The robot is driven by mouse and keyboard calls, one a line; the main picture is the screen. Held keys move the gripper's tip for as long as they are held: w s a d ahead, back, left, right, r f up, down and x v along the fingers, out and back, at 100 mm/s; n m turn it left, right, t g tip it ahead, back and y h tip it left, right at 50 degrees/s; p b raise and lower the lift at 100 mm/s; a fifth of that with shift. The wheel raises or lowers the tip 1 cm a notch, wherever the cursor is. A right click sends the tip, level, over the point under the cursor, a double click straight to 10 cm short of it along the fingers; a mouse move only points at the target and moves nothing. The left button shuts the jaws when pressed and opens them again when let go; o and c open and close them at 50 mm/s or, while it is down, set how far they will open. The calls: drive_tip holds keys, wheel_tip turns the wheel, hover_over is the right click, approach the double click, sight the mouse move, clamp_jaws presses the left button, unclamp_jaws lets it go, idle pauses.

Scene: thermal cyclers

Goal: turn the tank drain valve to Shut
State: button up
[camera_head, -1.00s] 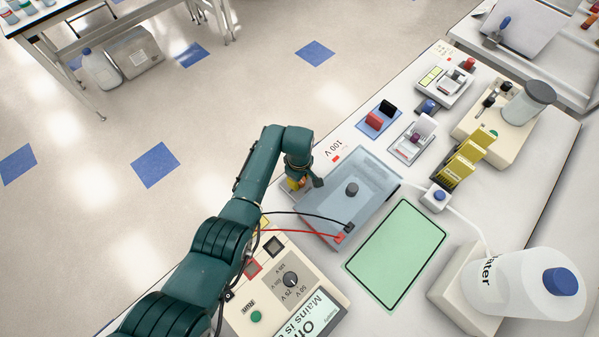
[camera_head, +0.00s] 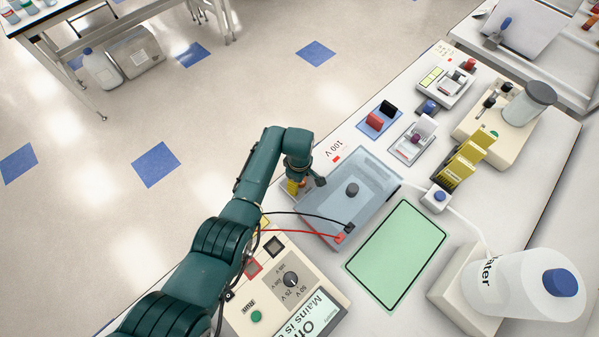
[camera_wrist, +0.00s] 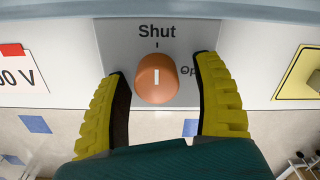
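The tank drain valve is an orange round knob (camera_wrist: 156,78) on a light grey panel in the wrist view. Its white line stands upright, in line with the tick under the word "Shut" above it. A word starting "Op" at the knob's right is partly hidden by a finger. My gripper (camera_wrist: 160,85) has its yellow fingers on both sides of the knob, with a gap showing at the right and a very narrow one at the left. In the head view my gripper (camera_head: 297,187) is at the near-left side of the blue clear-lidded tank (camera_head: 325,205); the knob is hidden there.
A power supply (camera_head: 285,290) with red and black leads to the tank stands close to my arm. A green mat (camera_head: 397,252), a water bottle (camera_head: 525,283) and a yellow rack (camera_head: 467,158) are on the bench. A "100 V" label (camera_wrist: 20,70) is left of the valve.

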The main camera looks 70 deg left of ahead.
drive_tip(key=shift+r, duration=0.15)
wheel_tip(320, 180, up, 12)
idle(0.4)
idle(0.3)
drive_tip(key=shift+w, duration=0.1)
